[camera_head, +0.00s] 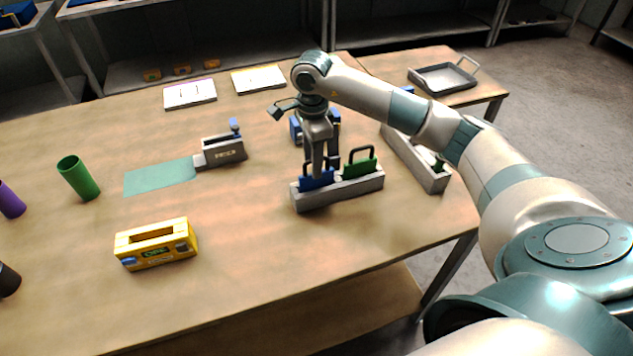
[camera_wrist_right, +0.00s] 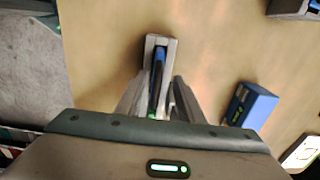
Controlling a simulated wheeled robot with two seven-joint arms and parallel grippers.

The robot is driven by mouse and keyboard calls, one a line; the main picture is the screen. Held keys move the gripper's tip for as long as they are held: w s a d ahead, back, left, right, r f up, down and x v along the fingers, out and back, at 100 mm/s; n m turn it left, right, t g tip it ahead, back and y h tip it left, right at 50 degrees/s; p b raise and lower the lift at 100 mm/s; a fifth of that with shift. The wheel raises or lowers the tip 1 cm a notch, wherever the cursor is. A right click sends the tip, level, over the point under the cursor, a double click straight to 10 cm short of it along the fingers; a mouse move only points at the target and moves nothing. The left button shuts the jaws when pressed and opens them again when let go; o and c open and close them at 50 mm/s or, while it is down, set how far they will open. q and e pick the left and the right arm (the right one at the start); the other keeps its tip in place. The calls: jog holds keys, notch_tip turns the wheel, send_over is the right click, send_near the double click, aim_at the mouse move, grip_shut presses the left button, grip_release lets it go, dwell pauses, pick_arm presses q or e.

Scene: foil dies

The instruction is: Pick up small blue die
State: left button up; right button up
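The small blue die (camera_head: 317,180) stands upright with its dark handle up, in the left part of a grey rack (camera_head: 345,194). A green die (camera_head: 360,167) stands in the right part of the same rack. My right gripper (camera_head: 319,172) points down at the blue die, fingers spread apart around its handle area. In the right wrist view the blue die (camera_wrist_right: 158,66) shows as a thin strip in the rack (camera_wrist_right: 160,40), between the open fingers (camera_wrist_right: 159,82). Contact with the fingers cannot be made out. My left gripper is not in view.
A blue box (camera_head: 296,127) stands behind my right gripper. A long grey rack (camera_head: 415,160) lies to the right. The table front is clear.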

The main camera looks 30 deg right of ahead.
jog(key=shift+s+d+f+p, duration=0.1)
jog(key=shift+s+f+p, duration=0.05)
jog(key=shift+f+p, duration=0.25)
jog(key=shift+s+d+f+p, duration=0.1)
jog(key=shift+f+p, duration=0.2)
jog(key=shift+p, duration=0.2)
notch_tip(320, 180, down, 3)
jog(key=shift+s+d+r+p, duration=0.1)
jog(key=shift+s+p, duration=0.05)
jog(key=shift+p, duration=0.7)
jog(key=shift+f, duration=0.5)
grip_shut()
